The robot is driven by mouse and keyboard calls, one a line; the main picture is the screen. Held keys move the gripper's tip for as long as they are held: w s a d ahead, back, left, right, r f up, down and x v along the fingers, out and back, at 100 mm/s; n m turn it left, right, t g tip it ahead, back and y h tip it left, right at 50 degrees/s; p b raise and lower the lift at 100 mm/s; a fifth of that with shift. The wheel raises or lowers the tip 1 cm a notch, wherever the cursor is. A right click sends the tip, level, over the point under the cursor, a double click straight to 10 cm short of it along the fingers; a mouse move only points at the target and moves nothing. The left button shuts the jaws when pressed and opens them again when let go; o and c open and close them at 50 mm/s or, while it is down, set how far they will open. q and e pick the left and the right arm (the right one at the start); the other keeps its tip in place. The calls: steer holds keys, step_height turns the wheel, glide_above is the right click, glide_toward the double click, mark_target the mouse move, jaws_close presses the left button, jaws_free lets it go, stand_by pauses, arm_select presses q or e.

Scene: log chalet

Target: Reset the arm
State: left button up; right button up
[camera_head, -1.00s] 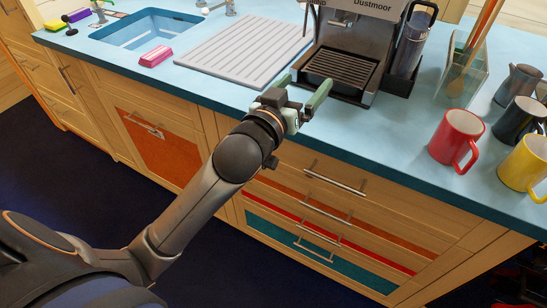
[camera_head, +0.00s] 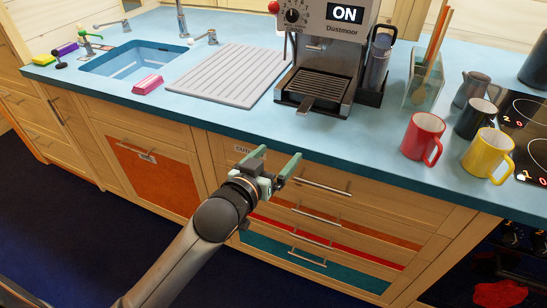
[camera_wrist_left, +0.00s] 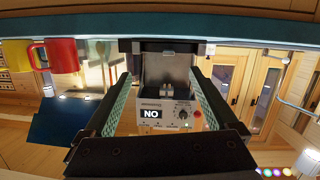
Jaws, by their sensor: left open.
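My left gripper (camera_head: 277,162) is open and empty in the head view. It is just in front of the drawer fronts, below the counter's front edge, with its two green fingers apart. In the left wrist view, the same gripper (camera_wrist_left: 163,85) has its fingers spread on either side of the coffee machine (camera_wrist_left: 168,103), which appears upside down and farther off. In the head view the coffee machine (camera_head: 325,60) stands on the counter with its display reading ON. A short grey handle (camera_head: 307,105) sticks out at its drip tray. My right gripper is not in view.
The blue counter (camera_head: 240,122) edge is close above the gripper. Red (camera_head: 422,135), yellow (camera_head: 488,152) and black (camera_head: 474,118) mugs stand at the right. A ribbed drying board (camera_head: 228,75), pink sponge (camera_head: 147,84) and sink (camera_head: 130,60) are at the left. The floor in front is clear.

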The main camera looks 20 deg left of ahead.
arm_select(q)
steer(key=shift+f, duration=0.15)
stand_by(0.3)
steer(key=s+f+m+g+p, duration=0.2)
steer(key=s+f+g+p, duration=0.4)
steer(key=s+f, duration=1.5)
steer(key=shift+s+d+f+h+p, duration=0.2)
steer(key=shift+d+f+h+p, duration=0.2)
steer(key=shift+f, duration=0.2)
